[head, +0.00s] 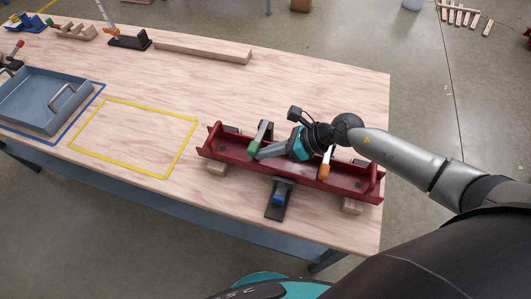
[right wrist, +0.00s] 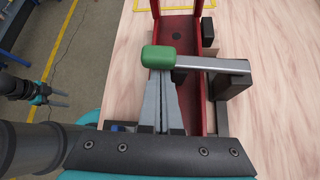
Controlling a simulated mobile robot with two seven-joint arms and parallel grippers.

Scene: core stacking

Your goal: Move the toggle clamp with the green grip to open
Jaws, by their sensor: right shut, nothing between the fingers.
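The toggle clamp with the green grip (head: 254,147) is on the left part of the red channel (head: 345,182). In the right wrist view its green grip (right wrist: 158,56) ends a metal lever (right wrist: 212,64), which lies across the channel to a dark base (right wrist: 232,82). My right gripper (head: 260,154) is shut and empty. Its fingertips (right wrist: 160,74) are right at the green grip; I cannot tell whether they touch. My left gripper (right wrist: 58,99) shows small at the left of the right wrist view, its jaw state unclear.
An orange-grip clamp (head: 325,164) and a blue-grip clamp (head: 279,197) are close to my right gripper. Wooden blocks (head: 216,169) support the channel. A yellow-taped area (head: 187,136) at left is empty. A blue-grey tray (head: 42,122) stands beyond it.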

